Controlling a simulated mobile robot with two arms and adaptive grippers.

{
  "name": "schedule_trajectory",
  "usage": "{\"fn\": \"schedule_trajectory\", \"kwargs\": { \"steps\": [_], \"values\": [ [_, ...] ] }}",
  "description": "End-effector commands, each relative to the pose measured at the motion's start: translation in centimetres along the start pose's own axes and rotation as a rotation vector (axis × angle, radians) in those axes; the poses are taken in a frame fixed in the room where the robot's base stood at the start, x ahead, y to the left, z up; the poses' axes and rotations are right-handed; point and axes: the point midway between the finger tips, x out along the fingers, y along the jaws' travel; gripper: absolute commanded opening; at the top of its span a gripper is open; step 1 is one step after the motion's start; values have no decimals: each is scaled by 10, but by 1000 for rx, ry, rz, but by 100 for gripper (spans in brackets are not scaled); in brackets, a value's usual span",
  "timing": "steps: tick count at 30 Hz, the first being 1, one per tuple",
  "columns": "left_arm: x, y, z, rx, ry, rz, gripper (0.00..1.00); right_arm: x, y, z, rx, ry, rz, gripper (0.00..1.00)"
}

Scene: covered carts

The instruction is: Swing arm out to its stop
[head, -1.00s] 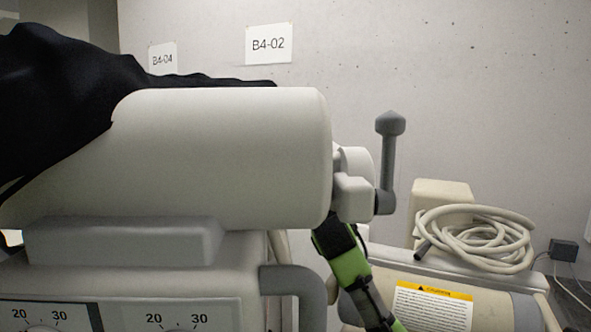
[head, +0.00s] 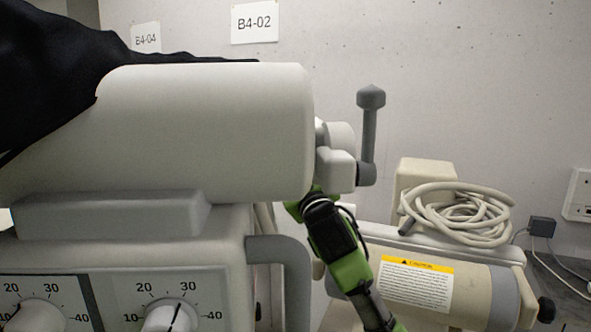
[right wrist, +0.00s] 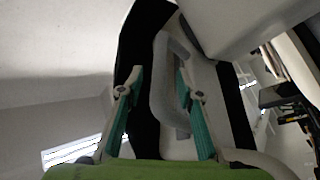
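A thick white cylindrical arm (head: 210,130) lies across the top of a pale cart (head: 230,255), its rounded end toward the right. A grey lever (head: 369,130) stands upright at that end. My right gripper (head: 298,205) reaches up from below to just under the arm's end; its fingertips are hidden there. In the right wrist view my right gripper (right wrist: 160,78) has its two teal fingers apart, with a curved grey handle (right wrist: 165,95) between them. I cannot tell whether either finger touches it. My left gripper is not in view.
A black cover (head: 45,75) drapes over the arm's left part. Dials (head: 168,315) and a grey rail (head: 290,255) are on the cart's front. A second cart with a coiled hose (head: 460,215) stands at the right, close to my right arm. A concrete wall (head: 480,80) is behind.

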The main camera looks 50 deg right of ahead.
Motion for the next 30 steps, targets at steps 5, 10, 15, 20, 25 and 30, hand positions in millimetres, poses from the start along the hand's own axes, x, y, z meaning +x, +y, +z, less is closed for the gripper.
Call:
{"fn": "schedule_trajectory", "kwargs": {
  "steps": [5,10,15,20,25,30],
  "values": [
    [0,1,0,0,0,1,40,-35,0,-1,0,1,-1,33],
    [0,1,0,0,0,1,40,-55,0,-2,0,3,0,33],
    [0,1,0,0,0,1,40,-62,0,-2,0,2,1,33],
    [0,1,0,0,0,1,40,-62,1,-2,0,2,1,33],
    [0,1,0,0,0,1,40,-62,1,-2,0,3,1,33],
    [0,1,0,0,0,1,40,-62,1,-2,-1,3,1,33]
  ]
}}
